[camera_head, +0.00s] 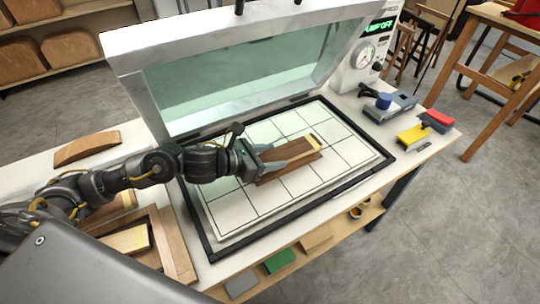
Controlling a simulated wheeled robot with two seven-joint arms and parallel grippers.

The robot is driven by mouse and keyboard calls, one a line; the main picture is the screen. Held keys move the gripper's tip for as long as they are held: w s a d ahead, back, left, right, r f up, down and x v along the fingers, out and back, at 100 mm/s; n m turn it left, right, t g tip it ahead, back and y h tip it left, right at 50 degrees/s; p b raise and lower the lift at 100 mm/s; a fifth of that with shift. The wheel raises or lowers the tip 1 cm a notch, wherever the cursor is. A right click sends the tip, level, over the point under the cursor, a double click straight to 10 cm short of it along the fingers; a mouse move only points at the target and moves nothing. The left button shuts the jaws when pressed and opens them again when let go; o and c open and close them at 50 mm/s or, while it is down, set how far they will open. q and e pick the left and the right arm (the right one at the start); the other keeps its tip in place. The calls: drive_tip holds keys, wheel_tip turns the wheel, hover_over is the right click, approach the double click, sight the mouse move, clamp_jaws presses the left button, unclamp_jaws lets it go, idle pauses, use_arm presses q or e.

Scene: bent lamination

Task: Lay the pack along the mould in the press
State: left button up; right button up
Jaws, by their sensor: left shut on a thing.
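The press (222,235) stands open on the bench, its framed lid tilted up behind a white gridded bed. A brown wooden mould (287,173) lies near the middle of the bed. The pack (313,141), a strip with a pale yellowish end, shows at the mould's far right end. My left gripper (280,158) reaches in from the left and is shut on the pack, over the mould. The fingers hide much of the pack, so I cannot tell whether it touches the mould along its length. My right gripper is not in view.
A curved wooden piece (87,148) and a wooden tray (178,245) with pale pieces are left of the press. A control box with a dial (364,56) stands at the back right. A yellow block (412,134) and a red block (440,117) lie at right. The bed around the mould is clear.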

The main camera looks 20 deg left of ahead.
use_arm(q)
drive_tip(key=shift+f+b, duration=0.3)
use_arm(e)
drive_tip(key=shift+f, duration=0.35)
use_arm(q)
drive_tip(key=o, duration=1.1)
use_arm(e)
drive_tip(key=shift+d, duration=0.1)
use_arm(q)
drive_tip(key=shift+s+a, duration=0.1)
drive_tip(key=shift+a, duration=0.05)
drive_tip(key=b+v, duration=0.2)
drive_tip(key=v, duration=0.7)
drive_tip(key=shift+s+a+r, duration=0.3)
drive_tip(key=shift+s+a, duration=0.05)
drive_tip(key=shift+s, duration=0.1)
drive_tip(key=shift+r, duration=0.1)
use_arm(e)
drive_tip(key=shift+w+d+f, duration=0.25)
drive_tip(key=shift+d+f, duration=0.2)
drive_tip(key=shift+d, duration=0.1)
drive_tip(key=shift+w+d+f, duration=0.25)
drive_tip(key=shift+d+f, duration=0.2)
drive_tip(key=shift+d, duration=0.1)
use_arm(q)
drive_tip(key=shift+a, duration=0.1)
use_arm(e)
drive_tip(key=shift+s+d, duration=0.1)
